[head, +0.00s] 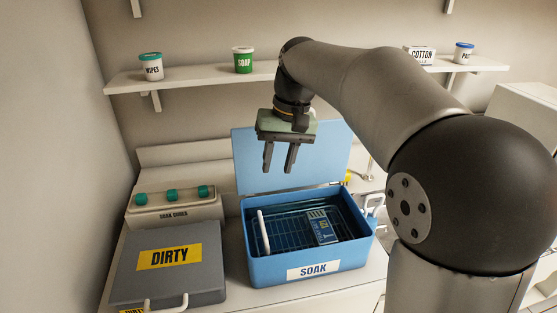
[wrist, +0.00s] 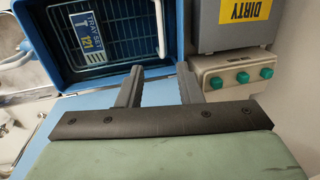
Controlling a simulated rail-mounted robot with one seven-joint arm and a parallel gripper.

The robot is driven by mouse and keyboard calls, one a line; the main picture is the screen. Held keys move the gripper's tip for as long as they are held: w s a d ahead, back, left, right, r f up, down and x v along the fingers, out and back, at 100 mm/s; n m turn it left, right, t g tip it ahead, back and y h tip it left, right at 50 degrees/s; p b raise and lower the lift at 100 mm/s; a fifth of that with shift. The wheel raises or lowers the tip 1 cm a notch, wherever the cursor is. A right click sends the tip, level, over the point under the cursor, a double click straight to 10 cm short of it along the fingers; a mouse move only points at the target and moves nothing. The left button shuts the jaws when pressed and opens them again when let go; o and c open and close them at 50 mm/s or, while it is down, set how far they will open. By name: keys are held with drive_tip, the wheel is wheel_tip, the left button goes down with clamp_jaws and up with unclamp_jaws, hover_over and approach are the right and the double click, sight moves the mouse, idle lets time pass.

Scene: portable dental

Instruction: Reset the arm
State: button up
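My gripper (head: 279,157) hangs in the air above the blue soak box, in front of its raised lid, with its fingers pointing down. Its two fingers are apart with nothing between them, as the wrist view (wrist: 158,75) also shows. My arm reaches in from the right and bends down at the wrist.
The blue box marked SOAK (head: 270,270) stands open, its lid (head: 335,165) upright behind. Inside are a wire basket (head: 290,232) and a blue-labelled tray set (head: 321,227). The closed grey DIRTY case (head: 205,275) and a green-knobbed unit (head: 175,215) are left. A shelf (head: 200,77) runs behind.

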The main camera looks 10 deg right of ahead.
drive_tip(key=s+d+f+h, duration=0.1)
drive_tip(key=s+d+f, duration=0.3)
drive_tip(key=s+f, duration=0.4)
drive_tip(key=s+d+f+m+h, duration=0.1)
drive_tip(key=s+d+f, duration=0.4)
drive_tip(key=s+f, duration=0.4)
drive_tip(key=s, duration=0.5)
drive_tip(key=shift+s+f+t, duration=0.25)
drive_tip(key=shift+s+t, duration=0.05)
drive_tip(key=shift+s, duration=0.1)
idle(0.4)
